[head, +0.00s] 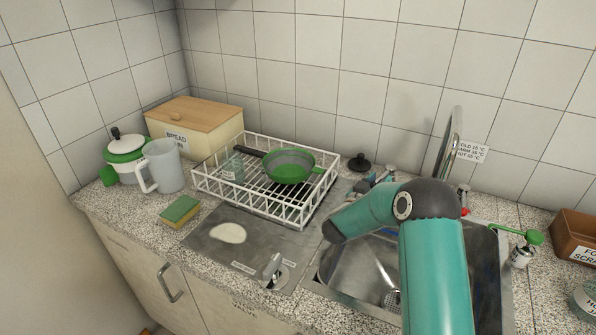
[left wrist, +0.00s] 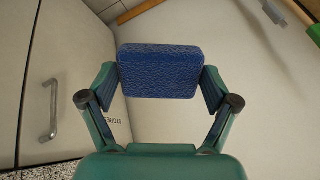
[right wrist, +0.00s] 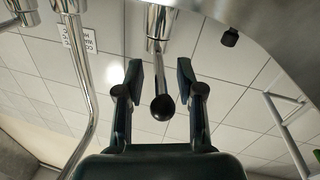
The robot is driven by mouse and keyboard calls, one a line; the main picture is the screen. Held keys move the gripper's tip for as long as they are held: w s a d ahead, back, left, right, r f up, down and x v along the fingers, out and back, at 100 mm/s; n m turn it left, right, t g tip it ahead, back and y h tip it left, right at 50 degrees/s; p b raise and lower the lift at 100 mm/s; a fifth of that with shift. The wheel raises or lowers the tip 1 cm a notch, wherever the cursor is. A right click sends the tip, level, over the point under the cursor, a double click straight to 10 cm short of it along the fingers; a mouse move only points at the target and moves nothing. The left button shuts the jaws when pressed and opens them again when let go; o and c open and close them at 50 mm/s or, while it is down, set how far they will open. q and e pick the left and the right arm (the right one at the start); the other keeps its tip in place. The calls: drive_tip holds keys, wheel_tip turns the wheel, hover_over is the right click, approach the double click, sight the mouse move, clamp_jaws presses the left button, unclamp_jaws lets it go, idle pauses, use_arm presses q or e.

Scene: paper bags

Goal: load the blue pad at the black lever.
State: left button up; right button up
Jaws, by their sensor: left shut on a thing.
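The blue pad (left wrist: 158,71), a textured block with rounded corners, is in the left wrist view. My left gripper (left wrist: 158,82) is shut on it, one finger at each side. The head view shows neither the pad nor my left gripper. In the right wrist view the black lever shows as a round black knob (right wrist: 162,107) on a chrome stem. My right gripper (right wrist: 160,75) is open, with a finger on either side of the stem and visible gaps. In the head view my right arm reaches over the sink and hides much of the tap area.
The sink (head: 350,270) has a drainboard (head: 215,225) at its left. A white dish rack (head: 290,212) holds a green pan (head: 288,167). A sponge (head: 180,211), jug (head: 163,168) and bread box (head: 205,125) stand farther left. A tall chrome spout (right wrist: 82,70) rises beside my right gripper.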

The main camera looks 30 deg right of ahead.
drive_tip(key=v, duration=1)
drive_tip(key=shift+a, duration=0.1)
